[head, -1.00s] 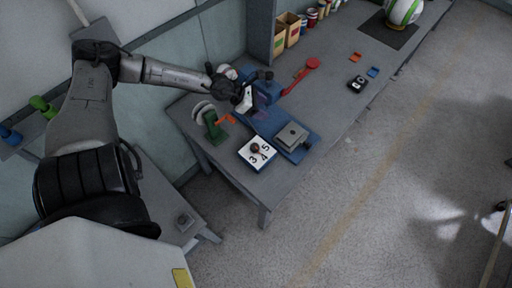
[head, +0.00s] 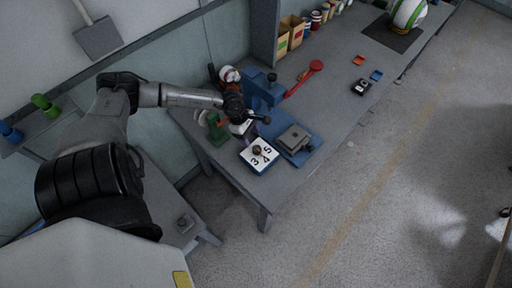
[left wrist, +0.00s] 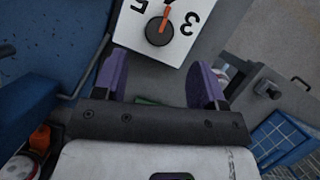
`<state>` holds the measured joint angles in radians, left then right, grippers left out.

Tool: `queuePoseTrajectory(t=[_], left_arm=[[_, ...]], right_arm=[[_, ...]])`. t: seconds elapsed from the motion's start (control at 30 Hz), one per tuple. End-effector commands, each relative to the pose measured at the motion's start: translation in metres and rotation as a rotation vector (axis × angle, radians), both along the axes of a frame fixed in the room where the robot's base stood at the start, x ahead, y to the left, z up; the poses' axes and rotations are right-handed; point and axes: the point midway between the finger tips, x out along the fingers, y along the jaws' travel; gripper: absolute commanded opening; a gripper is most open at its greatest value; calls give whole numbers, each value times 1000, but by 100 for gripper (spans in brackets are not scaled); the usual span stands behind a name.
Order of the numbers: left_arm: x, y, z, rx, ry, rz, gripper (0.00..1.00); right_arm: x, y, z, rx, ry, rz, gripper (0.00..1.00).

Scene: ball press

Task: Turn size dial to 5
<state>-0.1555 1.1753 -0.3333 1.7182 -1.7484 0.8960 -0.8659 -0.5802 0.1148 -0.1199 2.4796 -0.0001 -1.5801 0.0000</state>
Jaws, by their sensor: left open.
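The size dial is a white square plate (head: 266,164) with black numerals 3, 4 and 5 and a dark round knob (head: 257,150), near the table's front corner. In the left wrist view the knob (left wrist: 158,31) has an orange pointer (left wrist: 166,13). It points up between 5 on the left and 3 on the right, toward the partly cut-off 4. My left gripper (head: 250,137) is just behind the dial in the head view. Its purple fingers (left wrist: 158,82) are apart and empty, and the knob lies ahead of them, not between them. My right gripper is not in view.
A blue press (head: 262,90) with a red lever (head: 301,80) stands behind my left gripper. A grey block on a blue base (head: 293,138) sits right of the dial. A green device (head: 216,130) stands to the left. Boxes (head: 292,30) are farther back.

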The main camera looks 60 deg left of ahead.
Motion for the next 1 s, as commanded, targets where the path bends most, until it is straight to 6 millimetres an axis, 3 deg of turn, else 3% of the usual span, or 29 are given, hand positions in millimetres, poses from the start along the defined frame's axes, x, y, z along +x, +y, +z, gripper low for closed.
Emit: queuePoseTrajectory(t=[0.2, 0.4, 0.93, 1.0], left_arm=[[9, -13, -35, -3, -1, 2, 65], [13, -20, -56, -1, 0, 1, 65], [15, -23, -67, 1, 1, 0, 65], [15, -23, -67, 0, 0, 0, 60]], right_arm=[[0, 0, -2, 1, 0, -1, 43], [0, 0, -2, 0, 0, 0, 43], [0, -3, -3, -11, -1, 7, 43], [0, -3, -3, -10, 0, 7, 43]])
